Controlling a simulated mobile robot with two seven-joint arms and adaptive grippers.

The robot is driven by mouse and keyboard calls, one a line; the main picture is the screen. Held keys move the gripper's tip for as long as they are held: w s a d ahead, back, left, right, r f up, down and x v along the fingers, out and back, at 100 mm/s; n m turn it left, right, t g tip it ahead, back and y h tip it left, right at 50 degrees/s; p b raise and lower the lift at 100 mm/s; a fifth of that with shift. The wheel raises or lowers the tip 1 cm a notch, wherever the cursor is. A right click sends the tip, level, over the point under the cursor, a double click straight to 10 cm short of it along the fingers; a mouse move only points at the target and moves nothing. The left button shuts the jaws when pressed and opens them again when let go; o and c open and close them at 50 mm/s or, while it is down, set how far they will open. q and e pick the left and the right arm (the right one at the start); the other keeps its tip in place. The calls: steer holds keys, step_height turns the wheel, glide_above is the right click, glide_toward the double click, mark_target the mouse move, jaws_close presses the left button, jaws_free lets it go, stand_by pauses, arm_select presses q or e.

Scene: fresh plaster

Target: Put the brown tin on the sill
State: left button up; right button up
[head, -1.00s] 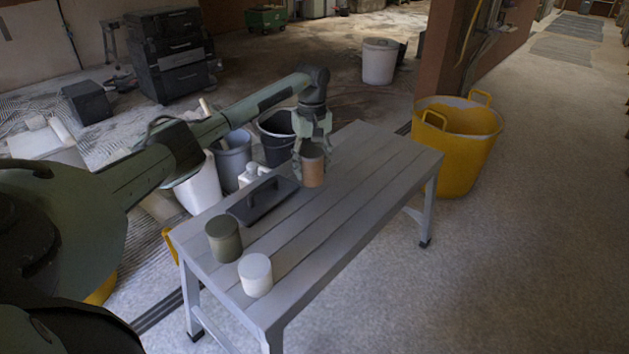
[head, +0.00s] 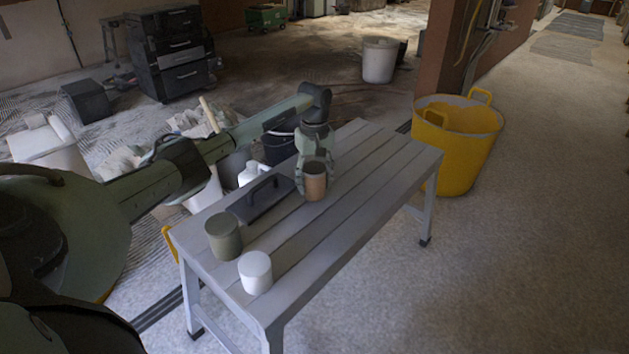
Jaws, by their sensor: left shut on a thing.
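The brown tin (head: 314,185) is an upright, open-topped cylinder at the far half of a grey plank bench (head: 350,205). My left gripper (head: 315,176) reaches in from the left and is shut on the brown tin, with fingers at its sides. The tin is at or just above the bench top; I cannot tell if it touches. No sill can be clearly made out in the head view. My right gripper is not in view.
A dark olive tin (head: 223,238) and a white tin (head: 256,274) stand at the bench's near end. A dark plastering float (head: 261,197) lies between them and the brown tin. Yellow tub (head: 463,150) stands beyond the bench, right. The bench's right side is clear.

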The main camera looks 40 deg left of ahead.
arm_select(q)
steer(key=o, duration=1.4)
